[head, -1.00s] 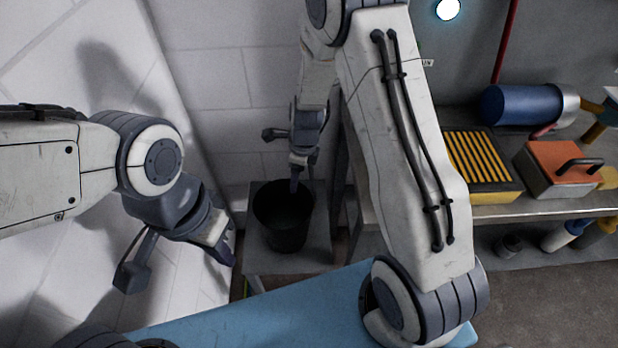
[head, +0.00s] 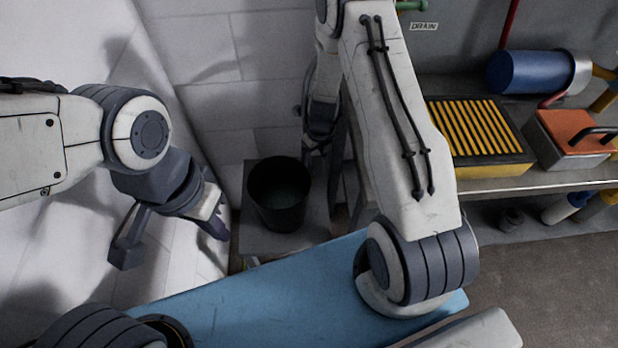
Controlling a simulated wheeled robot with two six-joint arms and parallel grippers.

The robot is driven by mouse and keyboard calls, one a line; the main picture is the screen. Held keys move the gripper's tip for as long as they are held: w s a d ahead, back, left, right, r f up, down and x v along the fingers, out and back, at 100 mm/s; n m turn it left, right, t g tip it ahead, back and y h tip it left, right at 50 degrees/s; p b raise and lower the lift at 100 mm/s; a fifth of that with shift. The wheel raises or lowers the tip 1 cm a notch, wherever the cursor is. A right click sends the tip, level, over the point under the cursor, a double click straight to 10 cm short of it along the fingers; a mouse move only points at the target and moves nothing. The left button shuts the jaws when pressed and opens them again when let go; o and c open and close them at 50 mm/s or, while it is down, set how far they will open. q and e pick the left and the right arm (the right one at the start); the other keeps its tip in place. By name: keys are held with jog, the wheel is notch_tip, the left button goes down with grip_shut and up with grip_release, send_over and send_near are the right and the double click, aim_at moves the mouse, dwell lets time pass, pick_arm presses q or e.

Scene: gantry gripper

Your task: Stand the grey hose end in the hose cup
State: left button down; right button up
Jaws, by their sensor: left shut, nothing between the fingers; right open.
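A black, open-topped bucket (head: 280,212) stands upright on a small grey stand; I cannot tell whether it is the hose cup. I cannot make out a grey hose end in this view. My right gripper (head: 308,160) is open, just beyond and to the right of the bucket's rim, partly hidden by my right arm and in shadow. Its fingers are dark and hard to separate. My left gripper (head: 218,228) is shut and empty, left of the bucket and pointing down to the right, apart from it.
The grey stand (head: 240,240) is against the tiled wall. A shelf at right holds a yellow slatted box (head: 478,135), an orange-topped box (head: 572,135) and a blue cylinder (head: 530,72). A DRAIN label (head: 424,27) is on the back wall near a green fitting (head: 412,5).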

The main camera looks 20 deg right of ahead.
aim_at(310, 168)
jog(key=f, duration=0.1)
jog(key=f+b, duration=0.1)
jog(key=f, duration=0.1)
jog(key=f+b, duration=0.1)
jog(key=f, duration=0.1)
jog(key=shift+w+a, duration=0.15)
jog(key=shift+w, duration=0.1)
jog(key=shift+w+a+f+b, duration=0.1)
jog(key=shift+w+f+b, duration=0.2)
jog(key=shift+f, duration=0.55)
jog(key=shift+w+a+f+b, duration=0.15)
jog(key=shift+f+b, duration=0.1)
jog(key=shift+f, duration=0.65)
jog(key=shift+w+a+f+b, duration=0.1)
jog(key=shift+w+f+b, duration=0.2)
jog(key=shift+f, duration=0.55)
grip_shut()
jog(key=shift+r, duration=0.1)
